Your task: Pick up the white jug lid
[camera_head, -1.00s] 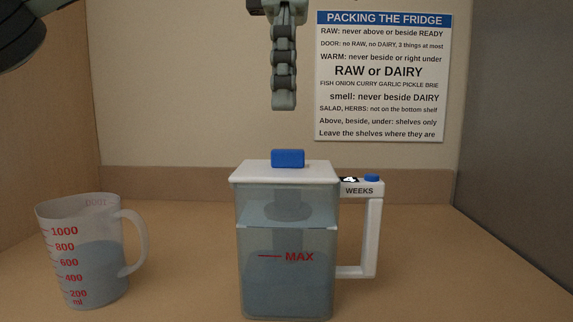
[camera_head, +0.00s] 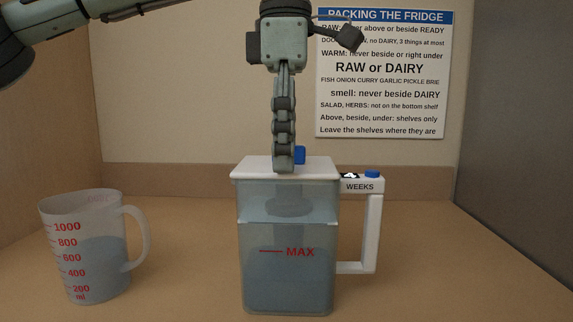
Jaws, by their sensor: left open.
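The white jug lid (camera_head: 252,169) sits on top of the clear jug (camera_head: 287,250), which holds bluish water up to about the MAX mark. A blue knob (camera_head: 299,155) stands on the lid, partly hidden behind my gripper's finger. My left gripper (camera_head: 283,165) points straight down over the lid, its fingertip at knob height. I see it edge-on, so one finger shows clearly in front of the knob and another sticks out at the upper right. It is open. I cannot tell whether it touches the knob. My right gripper is not in view.
A measuring cup (camera_head: 95,245) with water stands on the counter (camera_head: 185,270) to the left. The jug's white handle (camera_head: 373,235) is on its right, with a WEEKS dial and small blue button on top. A sign (camera_head: 383,75) hangs behind. Walls stand on both sides.

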